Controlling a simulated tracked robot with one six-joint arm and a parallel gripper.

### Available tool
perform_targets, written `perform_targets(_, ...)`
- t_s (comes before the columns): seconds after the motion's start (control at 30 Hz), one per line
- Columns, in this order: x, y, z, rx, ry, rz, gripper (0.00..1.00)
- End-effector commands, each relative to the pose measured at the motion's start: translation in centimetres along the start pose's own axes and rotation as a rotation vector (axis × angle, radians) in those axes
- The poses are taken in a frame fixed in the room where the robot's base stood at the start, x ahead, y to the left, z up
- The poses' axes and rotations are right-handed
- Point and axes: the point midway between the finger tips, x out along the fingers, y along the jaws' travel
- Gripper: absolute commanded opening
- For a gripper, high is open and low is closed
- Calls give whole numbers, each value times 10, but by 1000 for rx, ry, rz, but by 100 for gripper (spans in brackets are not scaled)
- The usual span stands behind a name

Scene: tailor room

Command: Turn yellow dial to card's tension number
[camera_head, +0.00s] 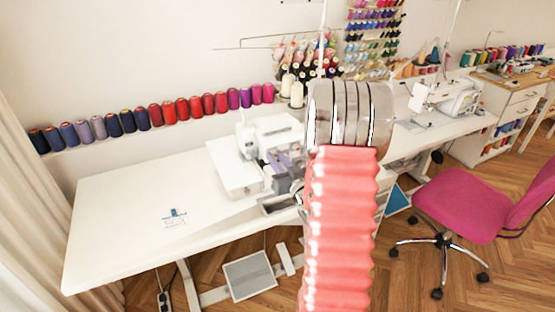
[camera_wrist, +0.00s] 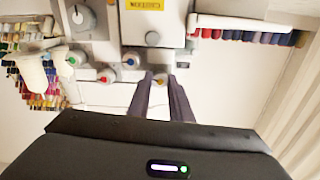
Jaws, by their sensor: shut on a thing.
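The white sewing machine (camera_head: 270,138) stands on the white table and is partly hidden behind my arm. In the wrist view the machine (camera_wrist: 180,35) fills the top. My gripper (camera_wrist: 161,78) has two dark purple fingers, shut on the yellow dial (camera_wrist: 160,77) at the machine's edge; only a little yellow shows between the tips. The other dials are red (camera_wrist: 104,78), blue (camera_wrist: 131,61) and green (camera_wrist: 73,60), to the left.
The white table (camera_head: 115,225) is clear at left. A row of thread spools (camera_head: 180,108) runs along the wall. A second machine (camera_head: 447,97) stands at right, and a pink chair (camera_head: 468,208) stands on the floor in front.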

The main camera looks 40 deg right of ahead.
Motion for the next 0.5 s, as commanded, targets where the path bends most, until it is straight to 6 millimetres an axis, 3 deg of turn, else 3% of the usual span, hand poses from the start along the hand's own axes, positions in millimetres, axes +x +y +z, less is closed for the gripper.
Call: perform_targets(0.5,-2,1,1,165,-3,3,0)
